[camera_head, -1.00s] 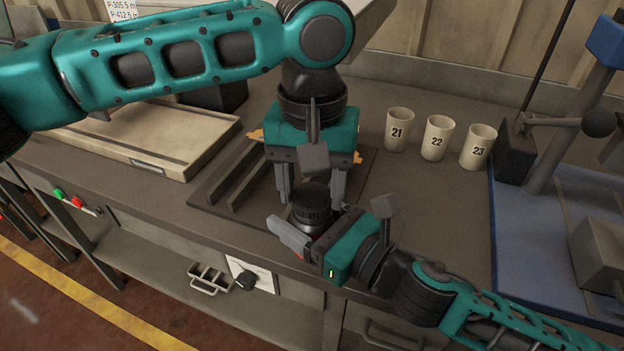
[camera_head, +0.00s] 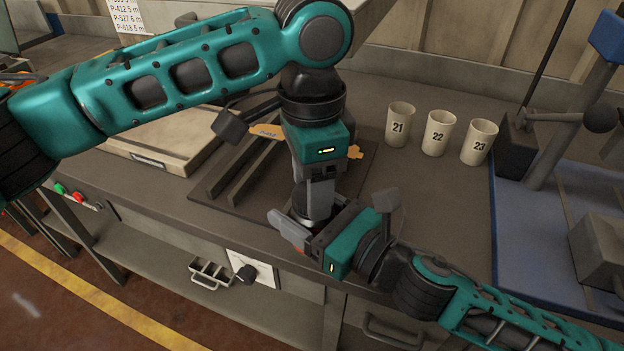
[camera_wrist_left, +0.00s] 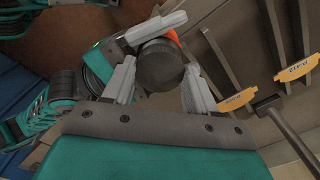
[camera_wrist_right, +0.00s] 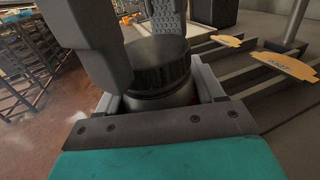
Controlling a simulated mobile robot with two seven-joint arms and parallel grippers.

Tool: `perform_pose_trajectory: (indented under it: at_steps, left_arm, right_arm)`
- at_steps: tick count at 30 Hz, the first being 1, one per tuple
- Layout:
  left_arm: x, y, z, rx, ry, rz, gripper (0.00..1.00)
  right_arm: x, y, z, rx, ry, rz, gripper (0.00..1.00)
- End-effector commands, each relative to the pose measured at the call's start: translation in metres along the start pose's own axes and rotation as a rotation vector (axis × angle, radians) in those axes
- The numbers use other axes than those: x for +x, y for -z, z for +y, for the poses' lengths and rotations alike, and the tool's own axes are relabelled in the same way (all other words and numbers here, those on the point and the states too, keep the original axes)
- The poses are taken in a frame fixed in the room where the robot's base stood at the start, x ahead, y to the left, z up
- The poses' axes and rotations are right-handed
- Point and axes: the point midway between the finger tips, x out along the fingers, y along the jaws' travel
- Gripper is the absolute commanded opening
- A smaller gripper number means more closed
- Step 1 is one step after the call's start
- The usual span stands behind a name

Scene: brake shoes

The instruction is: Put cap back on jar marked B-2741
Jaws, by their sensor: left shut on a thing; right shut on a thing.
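The cap is black and ribbed and shows in the right wrist view (camera_wrist_right: 158,64). My right gripper (camera_head: 298,232) comes in from the right, shut around the jar's body. In the head view the grippers hide most of the jar and cap. No jar marking is readable.
A dark slotted rack (camera_head: 235,178) with yellow tags lies just behind the jar. Cups numbered 21 (camera_head: 399,125), 22 (camera_head: 438,133) and 23 (camera_head: 479,142) stand at the back right. A pale tray (camera_head: 160,150) is at left.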

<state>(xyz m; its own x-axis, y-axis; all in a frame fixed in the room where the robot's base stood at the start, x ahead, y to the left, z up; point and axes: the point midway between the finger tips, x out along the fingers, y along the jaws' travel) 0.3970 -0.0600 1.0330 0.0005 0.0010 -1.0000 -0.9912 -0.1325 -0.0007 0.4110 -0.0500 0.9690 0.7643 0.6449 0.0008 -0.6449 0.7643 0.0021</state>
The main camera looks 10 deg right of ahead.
Motion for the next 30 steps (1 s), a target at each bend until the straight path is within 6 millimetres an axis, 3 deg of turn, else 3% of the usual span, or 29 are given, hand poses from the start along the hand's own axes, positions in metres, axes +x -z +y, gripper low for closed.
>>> perform_pose_trajectory:
  at_steps: [30]
  left_arm:
    - [0.0002, 0.0025, -0.0023, 1.956, 0.0, 0.0, 0.29]
  right_arm:
    - [-0.0002, 0.0005, 0.0002, 0.0, 0.0, 0.001, 0.0]
